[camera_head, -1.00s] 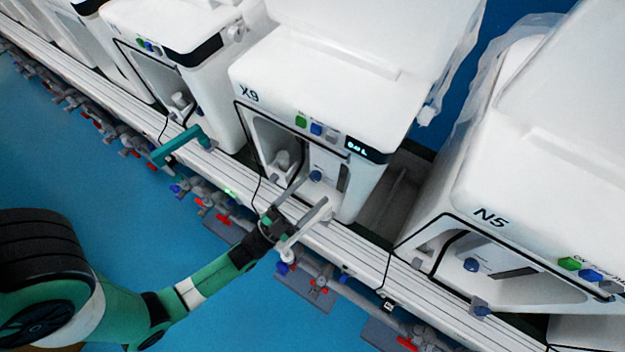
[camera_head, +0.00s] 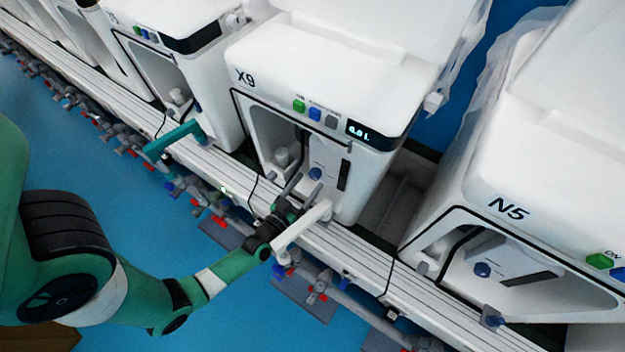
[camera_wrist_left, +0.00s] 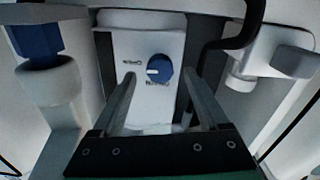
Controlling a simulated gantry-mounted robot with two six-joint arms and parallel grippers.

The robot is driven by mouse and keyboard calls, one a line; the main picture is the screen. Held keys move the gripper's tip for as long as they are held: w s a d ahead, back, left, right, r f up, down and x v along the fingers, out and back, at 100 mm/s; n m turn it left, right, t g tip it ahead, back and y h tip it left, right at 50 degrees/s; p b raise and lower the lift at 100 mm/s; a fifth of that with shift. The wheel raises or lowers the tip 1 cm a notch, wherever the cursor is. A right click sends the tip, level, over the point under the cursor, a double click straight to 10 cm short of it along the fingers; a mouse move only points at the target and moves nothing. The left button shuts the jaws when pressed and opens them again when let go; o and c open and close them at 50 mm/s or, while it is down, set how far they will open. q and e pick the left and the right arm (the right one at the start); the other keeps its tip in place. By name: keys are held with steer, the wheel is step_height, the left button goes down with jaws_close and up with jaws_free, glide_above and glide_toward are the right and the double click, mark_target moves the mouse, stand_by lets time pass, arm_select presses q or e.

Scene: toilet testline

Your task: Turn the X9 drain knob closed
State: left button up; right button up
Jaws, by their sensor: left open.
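The X9 unit (camera_head: 300,70) is a white box with a dark-edged front recess. Its drain knob (camera_head: 315,173) is a small blue dial on a white panel inside. My left gripper (camera_head: 311,192) is open in front of the recess. In the left wrist view its two fingers point at the knob, one on each side and a little below in the picture. Nothing is between them. My right gripper is not in view.
White rails (camera_head: 350,252) run along the front of the units. Grey valves with red handles (camera_head: 318,290) hang below. The N5 unit (camera_head: 540,180) stands to the right. A teal bracket (camera_head: 178,138) sticks out at the left. A blue fitting (camera_wrist_left: 38,40) shows at left in the wrist view.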

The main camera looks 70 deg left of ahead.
mark_target(316, 173)
arm_select(q)
steer(key=shift+b+x, duration=0.3)
steer(key=shift+x, duration=1.15)
jaws_close()
